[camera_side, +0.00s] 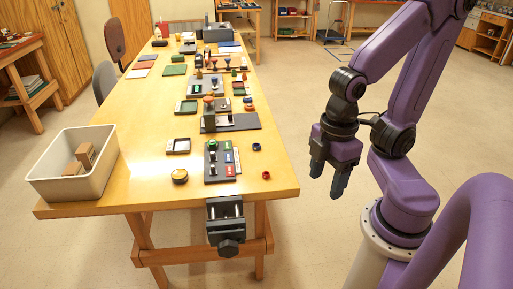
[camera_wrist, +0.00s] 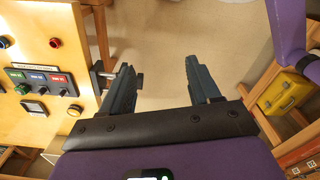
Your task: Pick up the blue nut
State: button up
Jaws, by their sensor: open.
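The blue nut (camera_side: 256,147) is a small dark ring lying on the table near its right edge, beyond a red nut (camera_side: 266,175). In the wrist view the blue nut (camera_wrist: 4,42) is partly cut off at the left edge, with the red nut (camera_wrist: 55,42) to its right. My gripper (camera_side: 327,180) is open and empty, pointing down over the floor to the right of the table. It is well apart from the blue nut. In the wrist view the open fingers (camera_wrist: 160,70) have only floor between them.
A board with coloured labels (camera_side: 221,160) lies left of the nuts. A vise (camera_side: 226,222) is fixed to the table's front edge. A bin with brown blocks (camera_side: 75,186) stands at front left. The space between my gripper and the table looks clear.

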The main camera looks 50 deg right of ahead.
jog(key=shift+w, duration=0.1)
jog(key=w+a+r, duration=0.2)
jog(key=w, duration=0.9)
jog(key=w+d+f+n, duration=0.1)
jog(key=w+d, duration=0.5)
jog(key=w, duration=0.4)
jog(key=w+d+f+n, duration=0.1)
jog(key=w+d, duration=0.5)
jog(key=w, duration=0.4)
jog(key=w+d+f, duration=0.2)
jog(key=w+d, duration=0.1)
jog(key=d, duration=0.4)
jog(key=w+d+f, duration=0.1)
jog(key=w+d, duration=0.1)
jog(key=d, duration=0.5)
jog(key=shift+n, duration=0.4)
notch_tip(320, 180, down, 17)
jog(key=c, duration=1.1)
